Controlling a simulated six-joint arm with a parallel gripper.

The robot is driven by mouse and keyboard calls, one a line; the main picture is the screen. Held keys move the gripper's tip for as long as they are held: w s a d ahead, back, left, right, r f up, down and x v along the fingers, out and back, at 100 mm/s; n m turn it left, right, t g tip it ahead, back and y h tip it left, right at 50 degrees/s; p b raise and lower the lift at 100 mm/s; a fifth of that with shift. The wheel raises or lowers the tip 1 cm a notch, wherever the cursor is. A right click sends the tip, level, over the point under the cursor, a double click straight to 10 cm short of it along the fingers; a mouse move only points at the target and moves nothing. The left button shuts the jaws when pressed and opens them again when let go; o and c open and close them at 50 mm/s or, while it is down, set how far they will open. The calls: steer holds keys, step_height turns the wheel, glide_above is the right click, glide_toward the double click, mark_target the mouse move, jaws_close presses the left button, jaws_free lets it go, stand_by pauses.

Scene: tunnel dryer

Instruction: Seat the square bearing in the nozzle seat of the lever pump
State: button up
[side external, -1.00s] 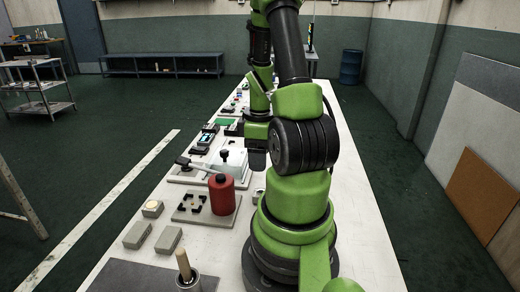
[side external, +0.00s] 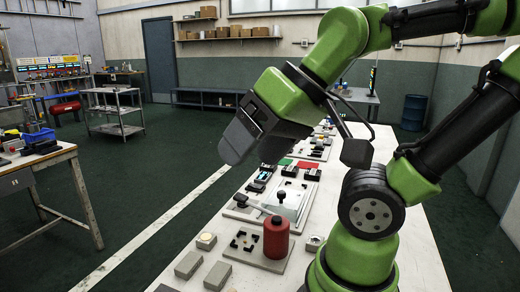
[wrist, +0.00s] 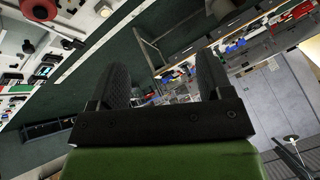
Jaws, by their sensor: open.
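My gripper (side external: 240,138) is raised at the left of the bench, tilted down and empty. The wrist view shows its two dark fingers (wrist: 162,85) spread apart with nothing between. The likely lever pump (side external: 287,203) is a pale block with a dark knob and a lever at its left, on a flat base. In front of it, a grey plate (side external: 233,254) carries black corner brackets (side external: 244,241) and a red cylinder (side external: 276,237). I cannot tell which part is the nozzle seat. A small squarish piece with a round centre (side external: 315,243) may be the square bearing.
Grey blocks (side external: 188,265) and a block with a cream disc (side external: 206,241) lie near the bench's left edge. Several small parts (side external: 310,148) line the bench behind the pump. Open floor lies left of the bench, with a wooden table (side external: 45,165) beyond.

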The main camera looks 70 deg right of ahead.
steer(key=shift+s+a+r, duration=0.1)
steer(key=shift+s+a, duration=0.05)
steer(key=shift+a, duration=0.05)
